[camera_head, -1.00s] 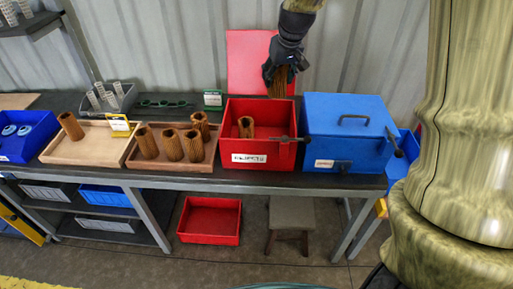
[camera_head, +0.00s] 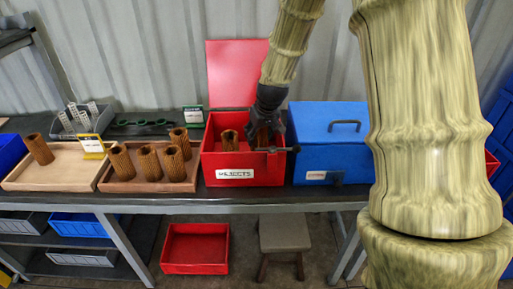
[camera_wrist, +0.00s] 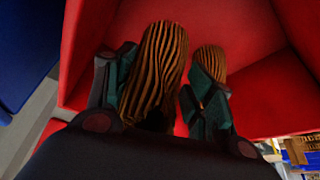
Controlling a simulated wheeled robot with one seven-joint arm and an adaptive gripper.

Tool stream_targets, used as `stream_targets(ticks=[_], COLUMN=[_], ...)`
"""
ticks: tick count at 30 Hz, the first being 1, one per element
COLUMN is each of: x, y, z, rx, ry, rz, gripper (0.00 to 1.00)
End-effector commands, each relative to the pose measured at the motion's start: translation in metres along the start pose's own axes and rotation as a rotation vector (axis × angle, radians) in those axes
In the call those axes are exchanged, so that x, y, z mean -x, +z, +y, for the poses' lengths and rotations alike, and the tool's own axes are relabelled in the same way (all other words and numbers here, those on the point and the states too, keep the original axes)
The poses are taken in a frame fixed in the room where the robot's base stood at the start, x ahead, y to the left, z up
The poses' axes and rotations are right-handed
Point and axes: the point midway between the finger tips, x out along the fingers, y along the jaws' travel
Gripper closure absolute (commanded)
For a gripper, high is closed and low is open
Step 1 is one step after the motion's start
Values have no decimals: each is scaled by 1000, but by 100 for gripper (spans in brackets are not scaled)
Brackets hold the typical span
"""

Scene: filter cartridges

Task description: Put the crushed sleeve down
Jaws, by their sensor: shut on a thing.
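The held sleeve is a brown pleated cylinder; in the wrist view this sleeve (camera_wrist: 155,70) stands between the fingers of my gripper (camera_wrist: 160,95), which is shut on it. In the head view my gripper (camera_head: 266,125) reaches down into the open red rejects box (camera_head: 212,165), right of its middle, with the sleeve (camera_head: 263,138) partly hidden by the fingers. Another brown sleeve (camera_head: 229,140) stands in the same box to the left, apart from the held one; it also shows in the wrist view (camera_wrist: 210,60). I cannot tell whether the held sleeve touches the box floor.
The red lid (camera_head: 235,75) stands open behind the box. A closed blue box (camera_head: 330,145) stands close on the right. Left is a wooden tray (camera_head: 120,185) with several sleeves, and another tray (camera_head: 25,178) with one. A red bin (camera_head: 195,248) lies on the floor.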

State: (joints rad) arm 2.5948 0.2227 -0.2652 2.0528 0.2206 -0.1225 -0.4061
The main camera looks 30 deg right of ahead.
Motion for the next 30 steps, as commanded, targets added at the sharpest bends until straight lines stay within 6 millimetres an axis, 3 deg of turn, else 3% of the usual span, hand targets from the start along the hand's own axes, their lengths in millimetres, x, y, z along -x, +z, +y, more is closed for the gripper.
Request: stream_targets(ticks=[17, 29, 30], x=[-44, -49, -48], y=[18, 20, 19], z=[0, 0, 0], rx=[0, 1, 1], ry=[0, 0, 0], rz=[0, 1, 1], gripper=[69, 69, 39])
